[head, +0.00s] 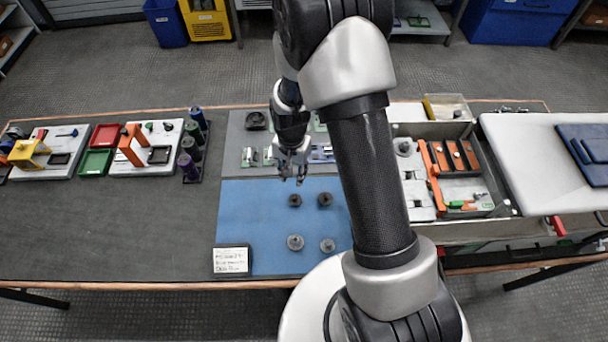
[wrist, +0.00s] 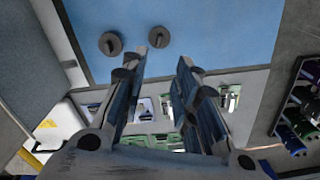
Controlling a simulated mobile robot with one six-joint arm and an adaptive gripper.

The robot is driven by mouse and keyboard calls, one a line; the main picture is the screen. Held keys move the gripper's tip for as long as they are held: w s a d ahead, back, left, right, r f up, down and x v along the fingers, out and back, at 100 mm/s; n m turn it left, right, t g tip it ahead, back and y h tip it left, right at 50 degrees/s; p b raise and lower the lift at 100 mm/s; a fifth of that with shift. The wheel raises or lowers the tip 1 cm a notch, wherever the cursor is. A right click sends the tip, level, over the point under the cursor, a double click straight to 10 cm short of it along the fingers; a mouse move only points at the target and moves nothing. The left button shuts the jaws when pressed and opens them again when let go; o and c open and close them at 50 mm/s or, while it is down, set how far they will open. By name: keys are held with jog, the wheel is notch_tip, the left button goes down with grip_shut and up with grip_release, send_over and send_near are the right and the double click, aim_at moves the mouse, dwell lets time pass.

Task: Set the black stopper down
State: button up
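Two black stoppers stand apart on the blue mat (head: 250,215) in the head view, a left one (head: 295,200) and a right one (head: 325,199). I cannot tell which is the task's stopper. My gripper (head: 292,181) is above the mat's back edge, behind the left stopper. In the wrist view its fingers (wrist: 164,65) are apart with nothing seen between them.
Two grey knobbed pieces (head: 295,242) (head: 327,245) stand nearer the front of the mat. A white label card (head: 231,260) lies at its front left corner. A grey board (head: 236,136) with small parts lies behind. An orange-framed tray (head: 462,185) is right. The mat's left is clear.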

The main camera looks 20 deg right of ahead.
notch_tip(320, 180, up, 13)
jog(key=s+n+t, duration=0.1)
jog(key=n, duration=0.1)
jog(key=s+r+n+t, duration=0.3)
jog(key=s+r+n, duration=0.3)
jog(key=s+r, duration=1.2)
jog(key=shift+s+a+r+t, duration=0.25)
jog(key=shift+s+r+t, duration=0.1)
jog(key=shift+s, duration=0.9)
